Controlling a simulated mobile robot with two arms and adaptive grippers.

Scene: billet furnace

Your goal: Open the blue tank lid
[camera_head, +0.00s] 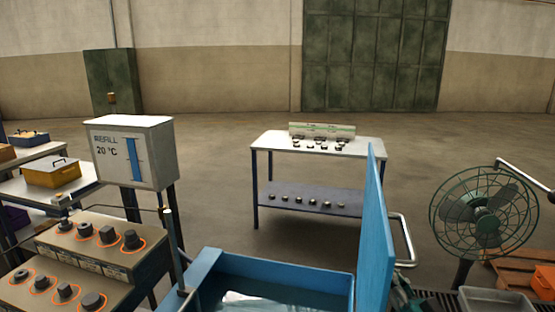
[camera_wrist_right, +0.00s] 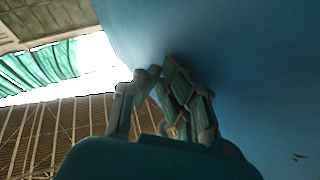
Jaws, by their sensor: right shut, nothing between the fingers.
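The blue tank (camera_head: 275,265) stands at the bottom centre of the head view, its top uncovered, with a shiny surface inside. Its blue lid (camera_head: 375,235) stands nearly upright along the tank's right side, seen almost edge-on. A silver bar handle (camera_head: 405,240) sticks out from the lid's right face. My right gripper (camera_wrist_right: 160,72) is shut and empty in the right wrist view, its fingertips close to a broad blue surface (camera_wrist_right: 250,60). I cannot tell whether they touch it. A dark teal part of my right arm shows right of the lid's lower end. My left gripper is out of view.
A control box with several knobs (camera_head: 100,240) and a refill gauge box (camera_head: 133,150) stand left of the tank. A two-level table (camera_head: 270,143) stands behind it. A green fan (camera_head: 487,212) and a grey bin (camera_head: 495,300) are at right. Floor beyond is clear.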

